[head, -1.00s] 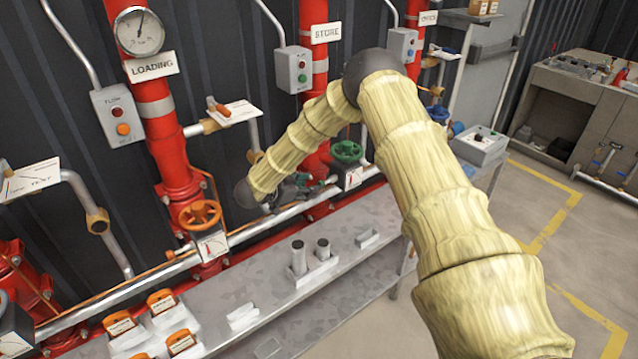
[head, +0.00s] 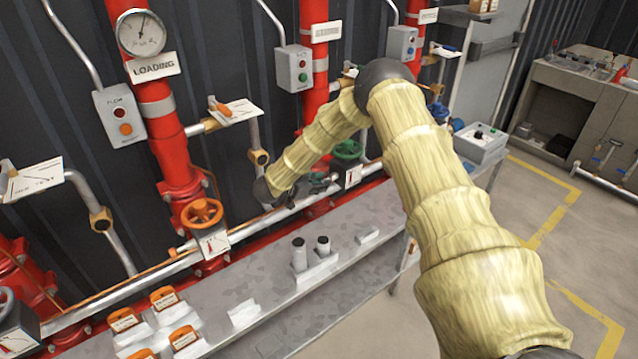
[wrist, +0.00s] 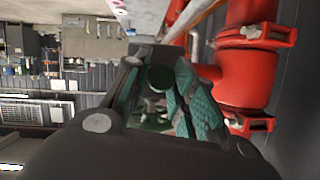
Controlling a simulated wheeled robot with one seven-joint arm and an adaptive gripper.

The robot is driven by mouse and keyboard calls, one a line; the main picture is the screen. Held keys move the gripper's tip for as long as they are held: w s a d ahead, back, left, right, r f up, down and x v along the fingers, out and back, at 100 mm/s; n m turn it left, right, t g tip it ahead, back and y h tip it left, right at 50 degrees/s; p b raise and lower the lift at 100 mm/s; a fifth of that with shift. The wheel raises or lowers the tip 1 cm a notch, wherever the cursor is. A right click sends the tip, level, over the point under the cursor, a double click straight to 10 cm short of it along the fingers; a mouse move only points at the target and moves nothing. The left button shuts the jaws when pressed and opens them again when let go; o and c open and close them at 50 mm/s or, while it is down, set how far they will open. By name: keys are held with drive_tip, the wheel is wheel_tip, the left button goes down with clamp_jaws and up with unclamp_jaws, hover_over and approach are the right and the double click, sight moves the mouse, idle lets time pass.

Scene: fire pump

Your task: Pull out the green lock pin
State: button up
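My gripper (head: 312,183) is low at the pipe, left of and below the green handwheel (head: 347,150). In the head view it is small and partly hidden by my wrist. In the wrist view my gripper (wrist: 160,92) shows a teal textured pad on the right and a dark finger with a teal edge on the left. A dark green rounded thing (wrist: 160,77) shows in the gap between them. I cannot tell whether it is the green lock pin or whether the fingers touch it. The lock pin is not clearly visible in the head view.
A red pipe flange (wrist: 250,75) is close on the right of the wrist view. A white tag (head: 353,176) hangs below the green handwheel. The grey bench (head: 275,300) below holds two cylinders (head: 300,255) and orange-topped items. An orange handwheel (head: 201,213) is further left.

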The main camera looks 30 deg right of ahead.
clamp_jaws()
drive_tip(key=shift+s+a, duration=0.15)
drive_tip(key=shift+a, duration=1.55)
drive_tip(key=o, duration=0.8)
unclamp_jaws()
drive_tip(key=shift+a, duration=0.15)
drive_tip(key=shift+o, duration=0.2)
drive_tip(key=v, duration=0.7)
drive_tip(key=shift+a+r, duration=0.1)
